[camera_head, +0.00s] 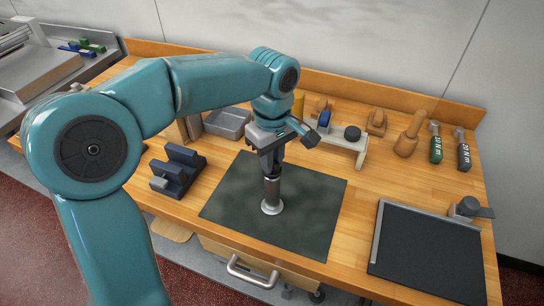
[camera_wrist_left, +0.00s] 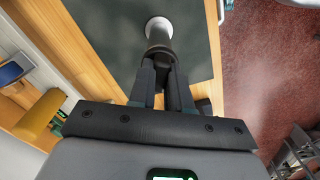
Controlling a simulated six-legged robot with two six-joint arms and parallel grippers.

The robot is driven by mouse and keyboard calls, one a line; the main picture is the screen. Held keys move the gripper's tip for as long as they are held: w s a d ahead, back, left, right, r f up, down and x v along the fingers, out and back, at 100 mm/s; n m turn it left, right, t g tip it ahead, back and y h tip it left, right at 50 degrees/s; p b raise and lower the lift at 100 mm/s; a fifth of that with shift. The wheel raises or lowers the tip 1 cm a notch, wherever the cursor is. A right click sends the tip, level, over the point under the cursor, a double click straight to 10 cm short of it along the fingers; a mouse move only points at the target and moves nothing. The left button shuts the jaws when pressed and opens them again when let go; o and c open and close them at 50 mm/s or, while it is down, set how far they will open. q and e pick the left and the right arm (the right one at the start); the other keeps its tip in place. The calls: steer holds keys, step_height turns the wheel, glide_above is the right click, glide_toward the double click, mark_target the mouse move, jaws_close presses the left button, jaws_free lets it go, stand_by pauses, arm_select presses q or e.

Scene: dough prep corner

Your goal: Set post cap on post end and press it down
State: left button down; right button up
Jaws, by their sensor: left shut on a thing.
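The post also shows in the left wrist view (camera_wrist_left: 158,27). My left gripper (camera_head: 271,170) points down directly over the post. Its fingers (camera_wrist_left: 167,85) are shut on a dark round piece, which I take for the post cap (camera_wrist_left: 160,50). The cap is in line with the post's upper end and looks to meet it. The fingers hide part of it, so I cannot tell whether it is fully seated. My right gripper is not in view.
Behind the mat stand a grey tray (camera_head: 228,122) and a pale stand (camera_head: 335,148) with a dark round piece (camera_head: 352,133) on it. A dark notched block (camera_head: 178,170) is at left. A wooden mallet (camera_head: 408,138) and a black panel (camera_head: 428,252) are at right. The mat around the post is clear.

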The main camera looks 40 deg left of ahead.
arm_select(q)
steer(key=shift+f+b, duration=0.3)
steer(key=shift+f, duration=0.2)
steer(key=c, duration=1)
jaws_free()
steer(key=shift+r, duration=0.1)
step_height(320, 180, up, 8)
steer(key=p, duration=0.7)
steer(key=shift+w, duration=0.1)
